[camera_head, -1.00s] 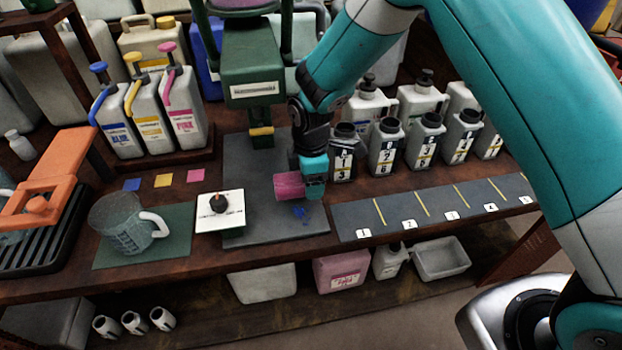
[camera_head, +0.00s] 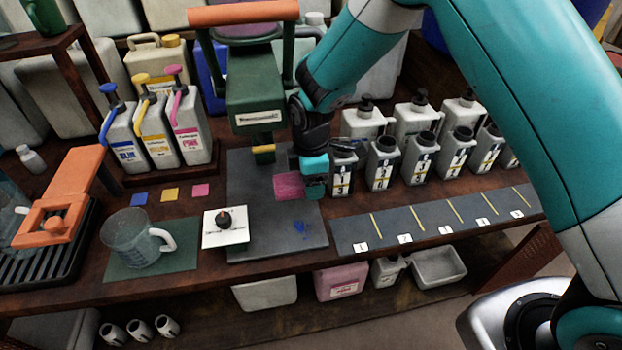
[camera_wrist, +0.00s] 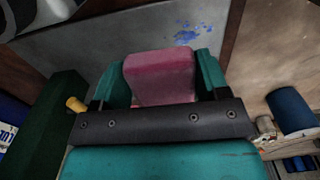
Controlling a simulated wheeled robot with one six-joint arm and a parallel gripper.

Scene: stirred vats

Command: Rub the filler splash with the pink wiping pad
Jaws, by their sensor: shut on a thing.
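My gripper (camera_wrist: 160,82) is shut on the pink wiping pad (camera_wrist: 160,68), which sits between its two teal fingers in the wrist view. In the head view the pink pad (camera_head: 289,186) shows to the left of my teal gripper tip (camera_head: 313,178), over the grey plate (camera_head: 250,215). The filler splash is a small blue smear (camera_head: 300,227) on the plate, below the pad in the picture and apart from it. In the wrist view the splash (camera_wrist: 187,34) shows as blue specks beyond the pad's end. Whether the pad touches the plate is unclear.
A green filler machine (camera_head: 254,100) stands at the plate's back, left of my arm. Several grey numbered bottles (camera_head: 383,160) stand to the right. A white block with a dark knob (camera_head: 225,228) is left of the splash. A clear jug (camera_head: 133,240) stands further left.

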